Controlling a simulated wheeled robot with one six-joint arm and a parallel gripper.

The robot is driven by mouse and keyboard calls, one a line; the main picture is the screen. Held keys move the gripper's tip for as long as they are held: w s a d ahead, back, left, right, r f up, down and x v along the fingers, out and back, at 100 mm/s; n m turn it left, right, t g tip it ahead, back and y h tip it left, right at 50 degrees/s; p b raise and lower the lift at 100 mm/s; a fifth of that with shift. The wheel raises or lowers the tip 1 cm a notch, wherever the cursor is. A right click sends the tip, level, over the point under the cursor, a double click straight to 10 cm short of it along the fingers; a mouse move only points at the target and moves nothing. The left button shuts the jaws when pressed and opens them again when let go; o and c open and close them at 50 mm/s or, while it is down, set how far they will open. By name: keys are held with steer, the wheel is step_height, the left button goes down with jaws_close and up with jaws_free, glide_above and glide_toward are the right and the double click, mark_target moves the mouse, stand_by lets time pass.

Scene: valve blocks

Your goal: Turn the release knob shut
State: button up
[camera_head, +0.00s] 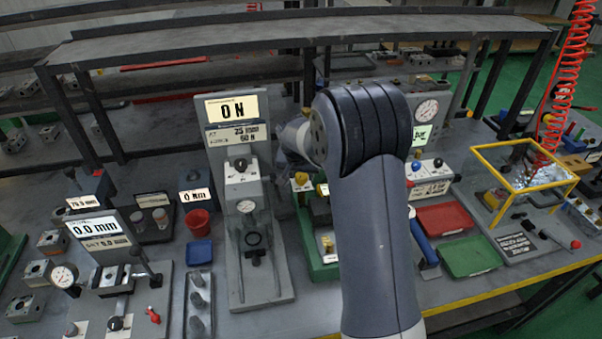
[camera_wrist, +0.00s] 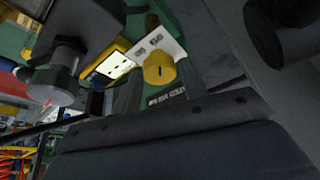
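A round yellow knob (camera_wrist: 159,69) with a short dark mark on its face shows in the wrist view, in front of a small white label plate (camera_wrist: 152,43) on a green block. My gripper (camera_wrist: 158,78) has its two dark fingers apart, one on each side of the knob. Narrow gaps seem to show beside the knob; I cannot tell its depth between the fingertips. In the head view a yellow knob (camera_head: 302,179) tops the green block (camera_head: 316,245), partly behind my arm. My gripper is hidden there by my arm.
A grey press stand (camera_head: 250,215) with a display reading 0 N stands left of the green block. A red tray (camera_head: 443,219) and a green tray (camera_head: 470,256) lie to the right. A yellow frame (camera_head: 525,175) stands further right. A shelf (camera_head: 300,35) runs behind.

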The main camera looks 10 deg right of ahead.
steer(key=c, duration=0.6)
steer(key=n+y, duration=0.1)
steer(key=n, duration=0.2)
steer(key=shift+d+b, duration=0.2)
steer(key=shift+b, duration=0.15)
steer(key=n+b, duration=0.1)
steer(key=n+y, duration=0.1)
steer(key=n, duration=0.1)
steer(key=shift+d+f+n+y+b, duration=0.1)
steer(key=shift+f+n+y+b, duration=0.05)
steer(key=shift+n+y+b, duration=0.2)
steer(key=n+y+b, duration=0.1)
steer(key=n+b, duration=0.1)
steer(key=n, duration=0.1)
steer(key=shift+d+n, duration=0.1)
steer(key=shift+n, duration=0.15)
steer(key=shift+w+n+g+y+b, duration=0.1)
steer(key=shift+n+g+y+b, duration=0.25)
steer(key=shift+n, duration=0.55)
steer(key=shift+n+g+y+b, duration=0.15)
steer(key=shift+n+y+b, duration=0.25)
steer(key=shift+n+b, duration=0.4)
steer(key=shift+n, duration=0.3)
